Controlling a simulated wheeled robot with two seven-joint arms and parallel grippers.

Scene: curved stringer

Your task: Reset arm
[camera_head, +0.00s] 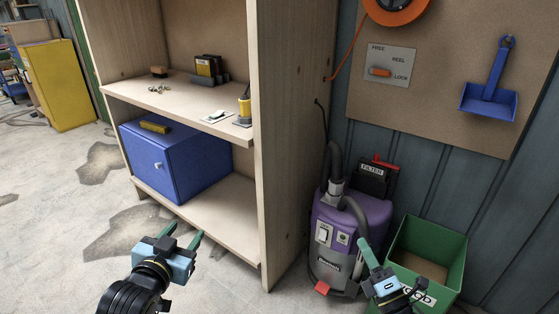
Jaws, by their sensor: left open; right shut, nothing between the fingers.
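My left gripper (183,240) is at the lower left, open and empty. Its two green fingers are apart, and it hangs over the concrete floor in front of the wooden shelf unit. My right gripper (363,244) is at the lower right, shut and empty, its green fingers pointing up and left. In the picture it overlaps the right side of the purple vacuum (352,218) and the left edge of the green bin (428,238). I cannot tell whether it touches either one.
The shelf unit (285,140) holds a blue cabinet (190,165) below and small items above. A blue dustpan (490,100) and an orange reel (398,10) are on the wall board. A yellow cabinet (58,85) stands far left. Floor at left is clear.

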